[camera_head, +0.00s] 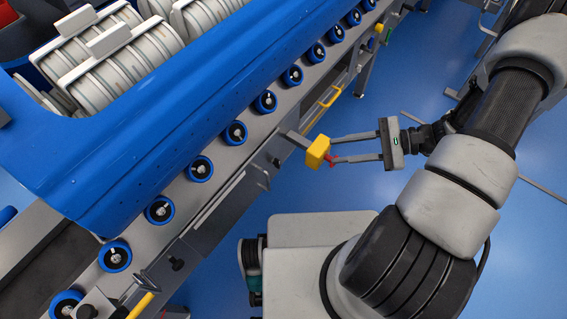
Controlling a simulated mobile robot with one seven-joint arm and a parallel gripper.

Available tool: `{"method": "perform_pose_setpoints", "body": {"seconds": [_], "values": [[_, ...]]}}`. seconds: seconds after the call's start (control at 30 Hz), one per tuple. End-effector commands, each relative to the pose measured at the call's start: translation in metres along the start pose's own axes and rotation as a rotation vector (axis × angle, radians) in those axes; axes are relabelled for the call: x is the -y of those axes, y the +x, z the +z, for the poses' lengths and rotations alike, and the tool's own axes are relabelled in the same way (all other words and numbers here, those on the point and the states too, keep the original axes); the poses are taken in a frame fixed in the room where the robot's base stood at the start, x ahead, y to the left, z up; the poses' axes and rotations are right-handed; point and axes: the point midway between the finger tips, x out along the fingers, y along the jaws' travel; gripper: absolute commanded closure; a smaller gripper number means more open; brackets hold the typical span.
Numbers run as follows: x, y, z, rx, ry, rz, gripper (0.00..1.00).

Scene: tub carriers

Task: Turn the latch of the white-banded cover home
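My gripper (334,151) reaches left from the arm at the right of the view. Its two thin fingers are apart along their length, with the tips at the right side of a yellow block (317,152). A small red piece (330,160) shows at the lower fingertip. The yellow block sits at the end of a short grey bar (296,139) at the conveyor's side. I cannot tell whether the fingers press on the block or the red piece. I cannot make out which part is the white-banded cover or its latch.
A big blue carrier (150,120) with white ribbed drums (105,65) stands on the conveyor at the left. Blue rollers (235,132) line the conveyor's edge. A yellow handle (328,99) is on its side, another yellow bar (141,305) at lower left. Blue floor (440,80) is open behind my gripper.

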Motion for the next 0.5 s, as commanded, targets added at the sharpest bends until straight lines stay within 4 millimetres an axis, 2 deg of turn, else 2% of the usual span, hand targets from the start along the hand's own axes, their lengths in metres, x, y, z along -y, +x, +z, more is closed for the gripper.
{"method": "perform_pose_setpoints", "body": {"seconds": [0.03,0.2,0.33,0.5], "values": [[-0.017,0.011,-0.033,0.039,0.071,-0.078,0.69],[-0.056,0.039,-0.104,0.139,0.254,-0.329,0.69],[-0.082,0.059,-0.143,0.189,0.359,-0.487,0.69],[-0.1,0.074,-0.166,0.219,0.431,-0.599,0.69]]}}
